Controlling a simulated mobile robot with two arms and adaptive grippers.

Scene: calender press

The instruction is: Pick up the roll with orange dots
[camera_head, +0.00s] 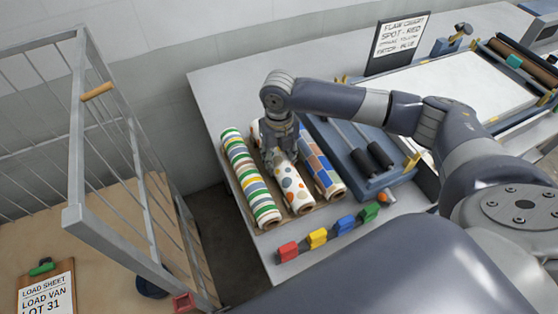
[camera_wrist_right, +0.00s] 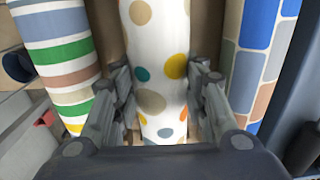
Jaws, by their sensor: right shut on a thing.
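The dotted roll (camera_head: 295,190) is white with orange, tan, teal and yellow dots, and lies on the table between two other rolls. My right gripper (camera_head: 277,157) comes down over it from above. In the right wrist view the dotted roll (camera_wrist_right: 158,60) runs between the two fingers of the right gripper (camera_wrist_right: 165,100), which are shut on its sides. The roll's far part is partly hidden by the gripper in the head view. My left gripper is not in view.
A striped roll (camera_head: 247,175) lies close on the left and a block-patterned roll (camera_head: 322,170) close on the right. Coloured clips (camera_head: 318,238) line the table's front edge. A blue tray (camera_head: 352,160) with black rollers is at right. A wire cage cart (camera_head: 75,130) stands left.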

